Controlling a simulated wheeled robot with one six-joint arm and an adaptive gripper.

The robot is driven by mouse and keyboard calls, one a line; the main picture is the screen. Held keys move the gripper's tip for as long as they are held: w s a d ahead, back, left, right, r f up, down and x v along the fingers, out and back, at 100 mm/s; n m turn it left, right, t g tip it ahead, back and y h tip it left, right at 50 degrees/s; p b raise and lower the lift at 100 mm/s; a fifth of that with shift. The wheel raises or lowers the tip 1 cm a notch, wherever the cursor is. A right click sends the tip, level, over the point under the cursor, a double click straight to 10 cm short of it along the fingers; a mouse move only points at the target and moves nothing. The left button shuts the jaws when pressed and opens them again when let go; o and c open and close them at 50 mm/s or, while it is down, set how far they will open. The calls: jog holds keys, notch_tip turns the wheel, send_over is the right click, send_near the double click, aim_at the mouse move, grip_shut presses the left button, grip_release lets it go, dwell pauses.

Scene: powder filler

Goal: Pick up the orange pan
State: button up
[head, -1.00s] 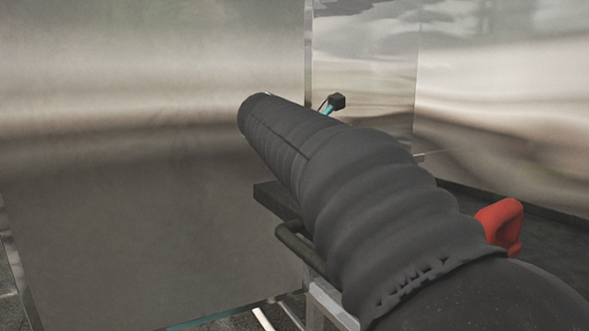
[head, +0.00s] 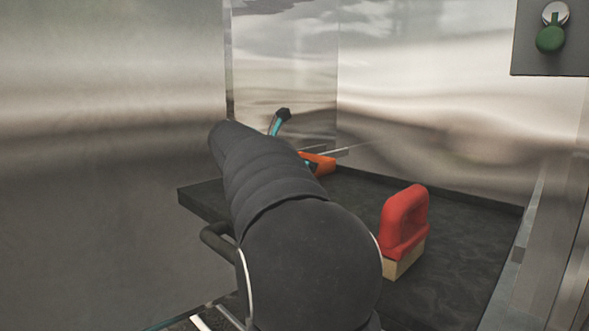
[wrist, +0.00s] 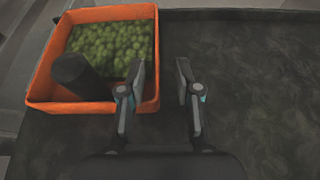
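The orange pan (wrist: 38,90) is a square open tray at the upper left of the wrist view. It holds green round bits (wrist: 108,45), and a dark cylinder (wrist: 82,78) shows over its lower left part. My gripper (wrist: 160,72) is open. Its left finger overlaps the pan's right wall in the picture, and its right finger is over the dark surface to the right. I cannot tell whether the fingers touch the pan. In the head view only an orange part of the pan (head: 318,163) shows beside my arm, which hides the rest.
A red-handled block with a tan base (head: 404,225) stands on the dark tabletop (head: 455,250) to the right of my arm. Shiny metal walls stand behind and at left. A grey box with a green knob (head: 551,39) is at upper right.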

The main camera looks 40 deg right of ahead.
aim_at(326, 166)
jog(key=shift+r+x, duration=0.15)
jog(key=shift+x, duration=1.15)
jog(key=shift+r+x, duration=0.1)
jog(key=shift+x, duration=1.2)
jog(key=shift+w+d, duration=0.1)
jog(key=shift+w, duration=0.05)
grip_shut()
